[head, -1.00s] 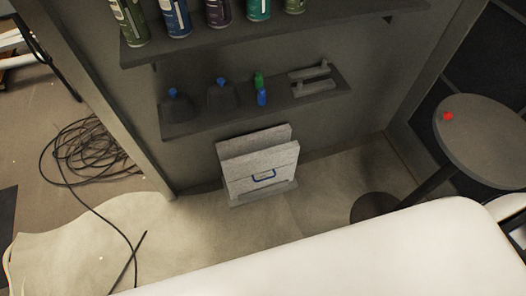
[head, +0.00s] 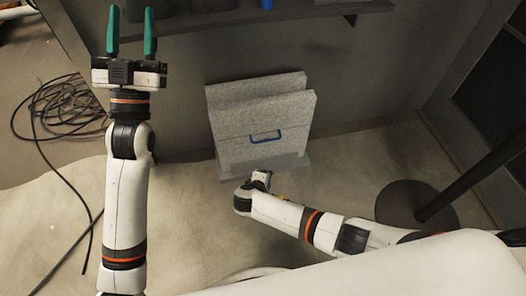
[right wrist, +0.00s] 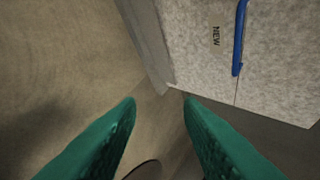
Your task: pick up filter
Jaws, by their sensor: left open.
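Grey speckled filters (head: 262,112) stand upright, one behind another, in a low grey holder (head: 290,164) on the floor against the wall. The front one has a blue handle (head: 265,136). The right wrist view shows the front filter (right wrist: 190,50) with a "NEW" label and its blue handle (right wrist: 239,40) at upper right. My right gripper (right wrist: 159,101) has its green fingers apart, with only floor between them, beside the filter's edge. In the head view its fingers are hidden; its arm ends before the holder. My left gripper (head: 131,28) is open and empty at upper left, pointing up.
A shelf (head: 290,12) crosses the wall above the filters. A coiled black cable (head: 60,105) lies on the floor at left. A round dark stand base (head: 400,204) with a slanted pole is at right. Floor in front of the holder is partly clear.

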